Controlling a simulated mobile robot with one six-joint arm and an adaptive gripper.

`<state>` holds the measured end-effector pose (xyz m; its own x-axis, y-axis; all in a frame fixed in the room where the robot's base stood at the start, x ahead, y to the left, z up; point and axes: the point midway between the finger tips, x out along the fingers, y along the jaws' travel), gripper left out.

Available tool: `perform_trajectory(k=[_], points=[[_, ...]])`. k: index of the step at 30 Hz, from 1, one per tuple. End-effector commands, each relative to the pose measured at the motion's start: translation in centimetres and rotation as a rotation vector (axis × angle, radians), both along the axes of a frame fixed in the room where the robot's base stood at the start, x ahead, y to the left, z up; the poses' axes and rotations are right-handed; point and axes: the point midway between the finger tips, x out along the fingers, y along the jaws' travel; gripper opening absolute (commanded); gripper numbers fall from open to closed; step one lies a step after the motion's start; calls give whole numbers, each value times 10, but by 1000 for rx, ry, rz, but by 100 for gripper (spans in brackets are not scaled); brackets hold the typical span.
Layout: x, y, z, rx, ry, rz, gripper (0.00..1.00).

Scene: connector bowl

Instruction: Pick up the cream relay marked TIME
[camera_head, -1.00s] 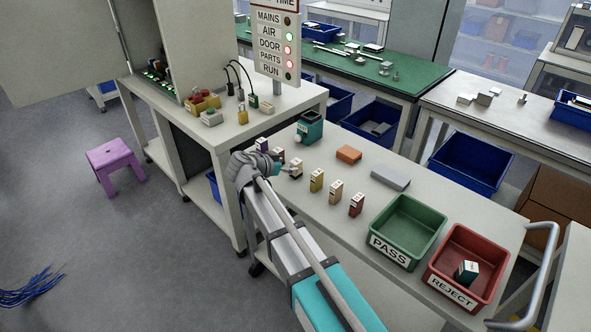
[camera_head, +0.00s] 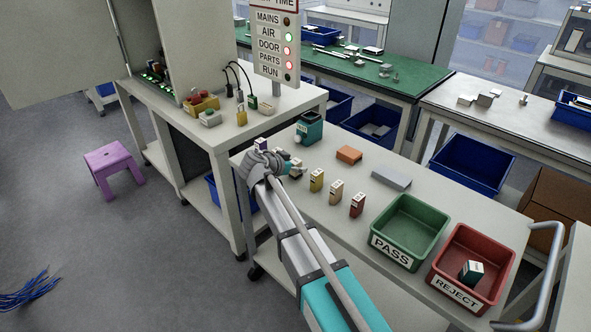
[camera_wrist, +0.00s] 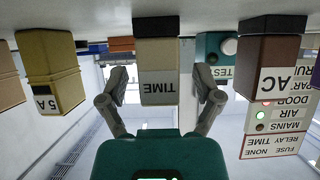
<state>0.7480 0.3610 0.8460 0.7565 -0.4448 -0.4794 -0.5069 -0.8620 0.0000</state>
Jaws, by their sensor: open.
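My gripper (camera_wrist: 160,76) is open, with one finger on each side of the relay and a visible gap at both sides.
A yellow 5A relay (camera_wrist: 52,72) and a brown AC relay (camera_wrist: 268,66) flank it. A beige relay (camera_head: 336,192) and a red-brown relay (camera_head: 357,205) stand further along the cart. A teal tester (camera_head: 309,128), green PASS bin (camera_head: 381,246) and red REJECT bin (camera_head: 457,291) are also there.

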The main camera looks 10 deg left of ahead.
Motion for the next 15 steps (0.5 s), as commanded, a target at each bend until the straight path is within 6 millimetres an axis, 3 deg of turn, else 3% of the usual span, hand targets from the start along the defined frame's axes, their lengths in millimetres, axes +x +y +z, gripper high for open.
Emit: perform_trajectory(k=[4,15], points=[[0,0,0,0,0,0,81],[0,0,0,0,0,0,12]])
